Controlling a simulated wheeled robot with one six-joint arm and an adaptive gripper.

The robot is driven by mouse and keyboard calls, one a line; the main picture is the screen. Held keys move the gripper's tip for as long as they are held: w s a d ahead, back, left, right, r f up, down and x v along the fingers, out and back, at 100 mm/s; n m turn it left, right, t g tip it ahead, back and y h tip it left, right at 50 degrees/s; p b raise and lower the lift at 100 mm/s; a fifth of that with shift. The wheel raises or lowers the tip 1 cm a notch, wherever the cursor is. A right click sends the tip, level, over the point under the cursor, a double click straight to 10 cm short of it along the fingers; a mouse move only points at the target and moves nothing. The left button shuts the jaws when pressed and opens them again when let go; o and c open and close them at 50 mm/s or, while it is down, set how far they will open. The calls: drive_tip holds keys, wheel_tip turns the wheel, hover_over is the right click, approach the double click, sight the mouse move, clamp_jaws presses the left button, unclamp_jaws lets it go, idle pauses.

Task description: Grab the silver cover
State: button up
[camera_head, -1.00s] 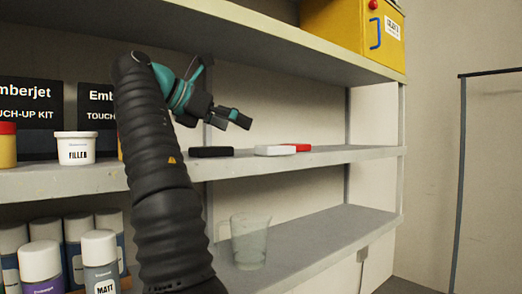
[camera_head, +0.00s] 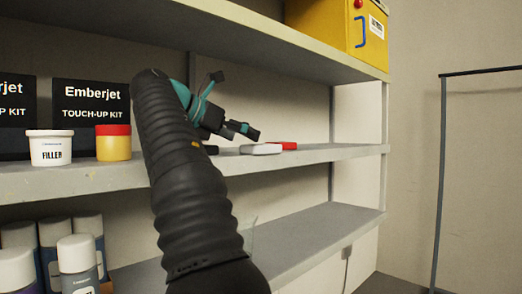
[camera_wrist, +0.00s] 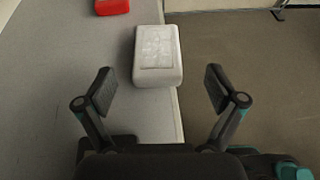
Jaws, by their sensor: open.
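The cover, a pale silver-white rounded block (camera_head: 261,149), lies on the middle shelf at its front edge. In the wrist view the pale cover (camera_wrist: 158,56) sits just beyond my fingertips, partly overhanging the shelf edge. My gripper (camera_wrist: 160,92) is open and empty, its two fingers spread to either side of the cover's near end. In the head view my gripper (camera_head: 243,131) is above and close to the left of the cover.
A red cover (camera_head: 287,145) lies just behind the pale one; it also shows in the wrist view (camera_wrist: 112,6). A black one (camera_head: 211,149) is mostly hidden by my arm. Filler tub (camera_head: 50,148) and yellow tub (camera_head: 113,143) stand left. The upper shelf (camera_head: 250,35) overhangs.

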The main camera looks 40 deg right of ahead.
sight(261, 149)
drive_tip(key=shift+x, duration=3)
drive_tip(key=shift+w+f, duration=0.15)
drive_tip(key=shift+w, duration=0.05)
drive_tip(key=c, duration=1.5)
